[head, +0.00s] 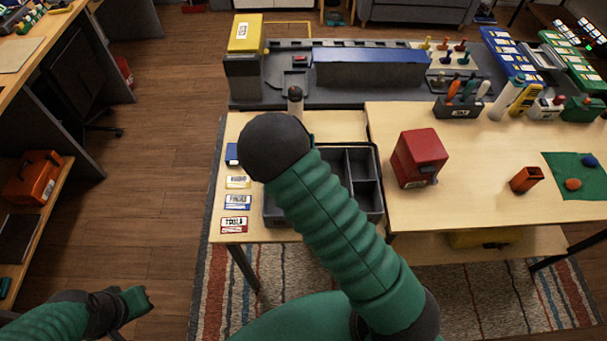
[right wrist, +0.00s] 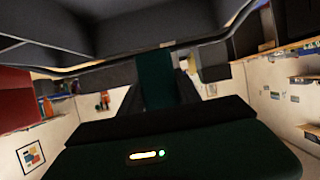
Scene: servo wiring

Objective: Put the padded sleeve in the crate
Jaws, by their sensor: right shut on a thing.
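The crate is a dark grey open box with compartments (head: 368,163) on the left part of the table, partly hidden by my right arm. In the right wrist view, grey walls that look like the crate's (right wrist: 110,28) fill the top. My right gripper (right wrist: 157,98) is shut on a dark green piece, apparently the padded sleeve (right wrist: 155,70), close to these walls; whether they touch is unclear. The head view hides this gripper and sleeve behind my arm. My left gripper (head: 135,302) is at the lower left, away from the table; its jaw opening is unclear.
Labels (head: 236,203) lie left of the crate, and a red box (head: 418,158) stands to its right. Behind is a grey bench with a blue-topped block (head: 370,68). An orange cup (head: 526,179) and green mat (head: 575,190) are farther right. Bare tabletop lies between.

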